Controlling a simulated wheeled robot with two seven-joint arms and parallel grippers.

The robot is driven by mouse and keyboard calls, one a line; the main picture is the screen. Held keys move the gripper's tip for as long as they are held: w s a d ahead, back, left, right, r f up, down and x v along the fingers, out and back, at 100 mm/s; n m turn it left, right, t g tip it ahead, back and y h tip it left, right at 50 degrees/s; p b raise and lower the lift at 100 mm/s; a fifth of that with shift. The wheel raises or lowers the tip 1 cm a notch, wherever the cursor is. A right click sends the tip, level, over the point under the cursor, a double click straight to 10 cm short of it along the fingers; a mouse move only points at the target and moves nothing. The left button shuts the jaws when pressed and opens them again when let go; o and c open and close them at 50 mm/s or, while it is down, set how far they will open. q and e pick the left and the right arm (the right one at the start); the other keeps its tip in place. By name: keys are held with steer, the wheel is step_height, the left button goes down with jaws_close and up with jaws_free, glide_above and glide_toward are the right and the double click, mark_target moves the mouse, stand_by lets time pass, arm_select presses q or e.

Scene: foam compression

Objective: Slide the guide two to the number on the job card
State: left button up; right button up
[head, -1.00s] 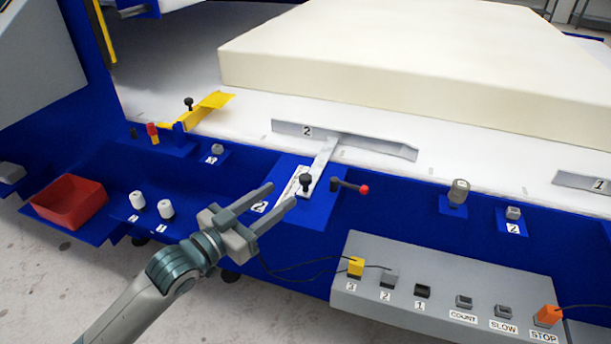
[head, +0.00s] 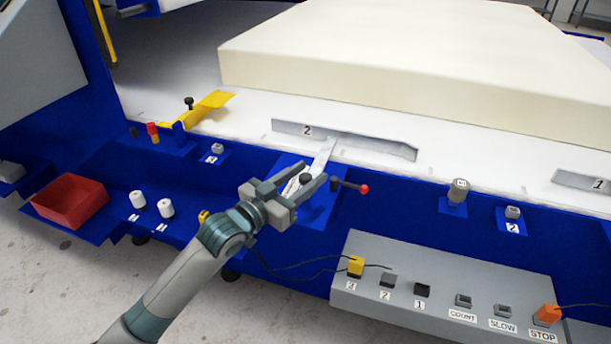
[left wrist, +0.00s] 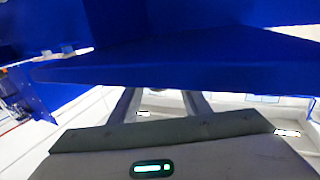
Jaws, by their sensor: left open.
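Guide two (head: 346,140) is a grey rail marked "2" on the white bed. In the left wrist view the fingers (left wrist: 163,103) show apart below a blue surface, and the knob is hidden. The job card is not recognisable in these views. My right gripper is not in view.
A lever with a red tip (head: 364,188) sticks out right beside the bracket. A large cream foam block (head: 420,65) lies behind the guide. A grey button box (head: 440,295) stands in front at right. A red bin (head: 70,203) is at left.

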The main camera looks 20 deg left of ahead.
mark_target(311, 166)
arm_select(q)
jaws_close()
steer(key=shift+w, duration=0.25)
steer(key=w, duration=0.3)
steer(key=shift+r+p, duration=0.1)
steer(key=shift+p, duration=0.3)
steer(key=shift+w+d, duration=0.1)
steer(key=shift+w, duration=0.2)
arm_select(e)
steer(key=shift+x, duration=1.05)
arm_select(q)
jaws_free()
steer(key=shift+s, duration=0.2)
